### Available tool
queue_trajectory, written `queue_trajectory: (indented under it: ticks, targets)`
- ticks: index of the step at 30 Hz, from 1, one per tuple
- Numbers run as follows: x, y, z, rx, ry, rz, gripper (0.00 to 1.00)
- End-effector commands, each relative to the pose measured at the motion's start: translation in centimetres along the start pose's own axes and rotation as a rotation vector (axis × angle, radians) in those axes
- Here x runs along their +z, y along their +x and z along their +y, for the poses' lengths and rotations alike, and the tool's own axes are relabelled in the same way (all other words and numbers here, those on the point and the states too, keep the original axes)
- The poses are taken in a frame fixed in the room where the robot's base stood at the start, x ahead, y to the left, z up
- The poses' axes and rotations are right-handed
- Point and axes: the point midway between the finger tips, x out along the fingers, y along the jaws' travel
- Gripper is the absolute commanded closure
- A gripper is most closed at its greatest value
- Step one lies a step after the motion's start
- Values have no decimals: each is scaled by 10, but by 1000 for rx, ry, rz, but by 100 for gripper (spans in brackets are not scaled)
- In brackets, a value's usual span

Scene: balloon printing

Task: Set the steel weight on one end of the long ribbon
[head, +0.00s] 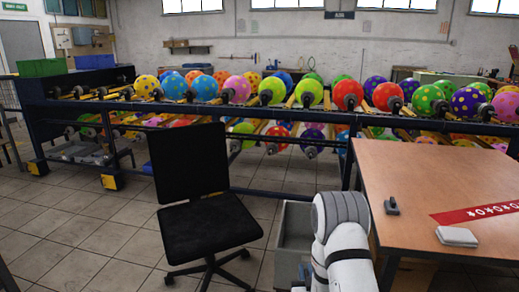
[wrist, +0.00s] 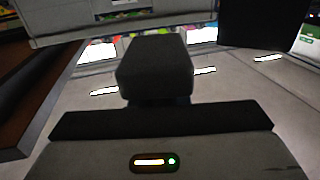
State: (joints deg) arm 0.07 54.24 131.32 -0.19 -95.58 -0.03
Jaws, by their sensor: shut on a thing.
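A red ribbon (head: 482,214) with white marks lies flat on the right part of the brown table (head: 410,170) and runs out of the frame at the right. Its left end shows on the table. In the wrist view, my gripper (wrist: 157,102) is shut on a dark grey block (wrist: 155,68), which looks like the steel weight. The fingertips are hard to make out. In the head view the gripper is out of sight; only my arm shows, left of the table. A small dark grey thing with a raised knob (head: 391,206) stands on the table, left of the ribbon.
A pale flat block (head: 457,236) lies near the table's front edge, below the ribbon. A black chair (head: 205,195) and a grey bin (head: 294,240) stand left of my arm. A long rack (head: 60,125) of balloons crosses behind. The table's far part is bare.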

Motion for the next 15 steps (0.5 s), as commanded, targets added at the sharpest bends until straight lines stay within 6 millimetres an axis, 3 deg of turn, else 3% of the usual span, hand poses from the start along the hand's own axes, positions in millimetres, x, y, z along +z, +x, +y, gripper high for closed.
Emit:
queue_trajectory:
  ticks: [1,15]
  targets:
    - [-21,0,0,0,0,3,100]
    - [-131,0,1,1,0,2,100]
